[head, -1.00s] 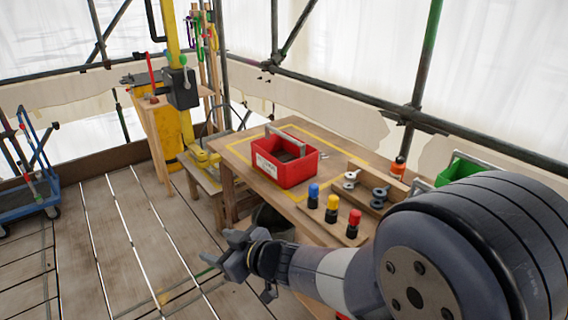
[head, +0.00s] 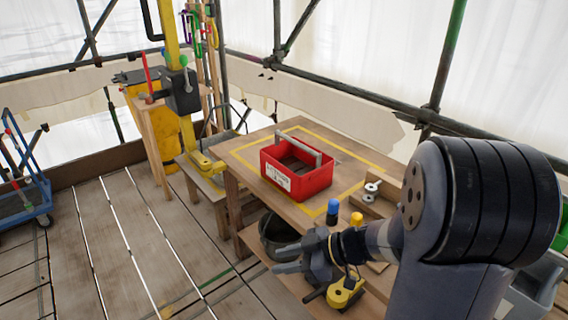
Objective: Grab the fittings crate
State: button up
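The red fittings crate (head: 297,177) stands upright on the wooden table (head: 247,150), inside a yellow taped outline. It has a grey bar handle (head: 297,147) across its top and a white label on its front left side. My gripper (head: 278,260) is in front of the table and nearer to me than the crate, lower in the picture and apart from it. Its two fingers point left and are spread with a gap between them. Nothing shows between them.
Blue and yellow knobs (head: 334,214) stand near the table's front edge, partly behind my arm. A metal spool (head: 371,189) sits right of the crate. A dark bucket (head: 277,236) is below the table. A yellow machine (head: 165,128) stands at the back left.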

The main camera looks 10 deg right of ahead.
aim_at(300, 169)
jog(key=i+j+z, duration=0.45)
jog(key=i+j, duration=0.7)
jog(key=z, duration=0.9)
jog(key=j, duration=0.1)
